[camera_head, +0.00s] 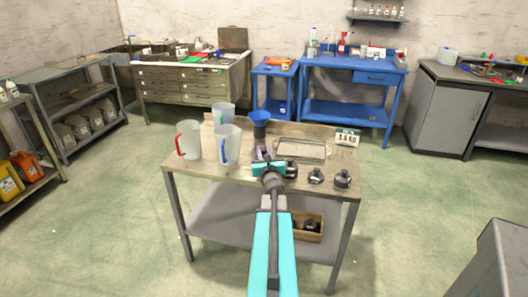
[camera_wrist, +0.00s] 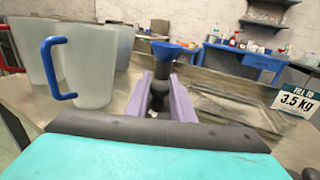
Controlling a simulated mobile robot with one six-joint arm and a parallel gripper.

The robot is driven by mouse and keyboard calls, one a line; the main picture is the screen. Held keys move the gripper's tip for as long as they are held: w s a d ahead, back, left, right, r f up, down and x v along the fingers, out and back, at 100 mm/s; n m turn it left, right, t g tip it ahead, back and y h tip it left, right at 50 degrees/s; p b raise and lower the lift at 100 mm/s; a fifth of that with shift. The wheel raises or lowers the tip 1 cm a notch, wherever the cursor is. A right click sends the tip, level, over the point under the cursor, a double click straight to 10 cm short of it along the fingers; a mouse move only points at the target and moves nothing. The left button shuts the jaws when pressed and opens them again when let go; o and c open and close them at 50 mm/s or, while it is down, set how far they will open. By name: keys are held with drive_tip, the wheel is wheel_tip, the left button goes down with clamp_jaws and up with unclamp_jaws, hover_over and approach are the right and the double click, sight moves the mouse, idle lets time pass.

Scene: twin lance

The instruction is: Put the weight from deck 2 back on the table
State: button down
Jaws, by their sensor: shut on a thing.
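My gripper (camera_head: 264,157) is low over the wooden workbench (camera_head: 205,178), near its middle. In the wrist view its two purple fingers (camera_wrist: 163,88) are shut on a dark weight (camera_wrist: 159,98), whose lower part is partly hidden; I cannot tell whether it touches the surface below. The blue funnel (camera_head: 259,115) is just behind the weight and also shows in the wrist view (camera_wrist: 170,47). Other dark weights stand to the right of my gripper: one close by (camera_head: 291,171), one in the middle (camera_head: 316,176) and one farther right (camera_head: 342,179). No deck label is readable.
A red-handled jug (camera_head: 193,141), a blue-handled jug (camera_head: 229,146) and another jug (camera_head: 223,112) stand left. A shallow metal tray (camera_head: 301,157) lies behind the weights. A sign (camera_wrist: 296,102) reads "FILL TO 3.5 kg". A wooden box (camera_head: 309,236) with dark items is on the lower shelf.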

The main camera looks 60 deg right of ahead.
drive_tip(key=shift+f, duration=1.75)
drive_tip(key=shift+f, duration=0.1)
drive_tip(key=c, duration=1.5)
unclamp_jaws()
drive_tip(key=shift+f, duration=0.1)
drive_tip(key=shift+c, duration=0.2)
drive_tip(key=shift+b+v, duration=0.75)
drive_tip(key=shift+v, duration=2.3)
drive_tip(key=shift+s+a+r+p, duration=0.25)
drive_tip(key=shift+r+p, duration=0.05)
drive_tip(key=shift+p, duration=0.1)
drive_tip(key=p+v, duration=0.2)
drive_tip(key=p, duration=0.1)
drive_tip(key=shift+s+a+p, duration=0.25)
drive_tip(key=shift+a+p, duration=0.05)
drive_tip(key=shift+p, duration=0.05)
